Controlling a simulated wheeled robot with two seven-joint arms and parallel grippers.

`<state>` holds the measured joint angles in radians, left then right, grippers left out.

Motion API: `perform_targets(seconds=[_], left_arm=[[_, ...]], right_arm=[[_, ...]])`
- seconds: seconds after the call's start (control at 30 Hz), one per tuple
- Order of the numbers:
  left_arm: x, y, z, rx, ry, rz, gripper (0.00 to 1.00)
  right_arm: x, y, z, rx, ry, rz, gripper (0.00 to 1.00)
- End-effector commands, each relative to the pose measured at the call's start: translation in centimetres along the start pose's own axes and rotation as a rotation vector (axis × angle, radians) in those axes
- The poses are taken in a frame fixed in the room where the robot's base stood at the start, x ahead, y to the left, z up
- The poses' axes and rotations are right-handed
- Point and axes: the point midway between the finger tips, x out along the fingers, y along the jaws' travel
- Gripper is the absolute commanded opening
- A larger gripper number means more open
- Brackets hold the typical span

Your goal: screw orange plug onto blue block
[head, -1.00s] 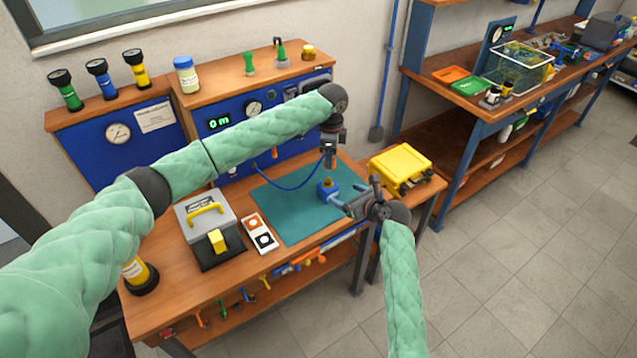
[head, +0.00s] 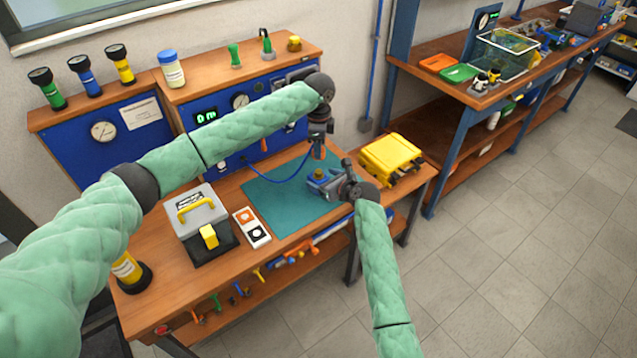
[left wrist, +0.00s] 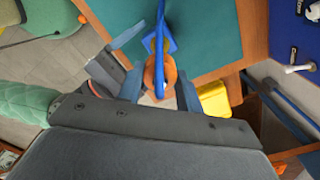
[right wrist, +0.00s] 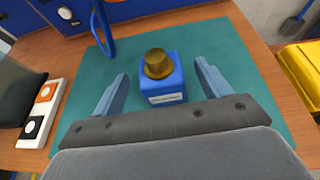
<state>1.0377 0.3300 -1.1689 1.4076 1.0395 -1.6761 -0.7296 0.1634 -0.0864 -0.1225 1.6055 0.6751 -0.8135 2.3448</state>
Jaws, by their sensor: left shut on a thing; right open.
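A blue block (right wrist: 166,92) with a brass threaded fitting (right wrist: 157,63) on top stands upright on the teal mat (right wrist: 226,50). My right gripper (right wrist: 160,68) is open, with one finger on each side of the block and visible gaps between. In the head view the right gripper (head: 326,182) comes to the block from the right and partly hides it. My left gripper (left wrist: 160,86) is shut on the orange plug (left wrist: 170,72), which has a blue hose (left wrist: 161,25) attached. In the head view the left gripper (head: 319,150) is above the block, apart from it.
A grey toolbox (head: 195,215) and a card with orange and black buttons (head: 252,228) lie left of the mat. A yellow case (head: 391,155) stands to the right. The blue gauge panel (head: 225,135) rises behind. Bare mat surrounds the block.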

Motion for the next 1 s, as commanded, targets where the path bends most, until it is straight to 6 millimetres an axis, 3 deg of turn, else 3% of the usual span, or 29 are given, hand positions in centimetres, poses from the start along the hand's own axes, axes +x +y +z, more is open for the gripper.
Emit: perform_targets(seconds=[0.3,0.77,1.0], left_arm=[[0.0,0.0,0.0,0.000,0.000,0.000,0.13],[0.0,0.0,0.0,0.000,0.000,0.000,0.13],[0.0,0.0,0.0,0.000,0.000,0.000,0.13]], right_arm=[[4.0,-0.1,0.0,0.000,0.000,0.000,0.76],[4.9,0.0,0.0,0.000,0.000,-0.001,0.76],[4.9,0.0,0.0,0.000,0.000,-0.001,0.33]])
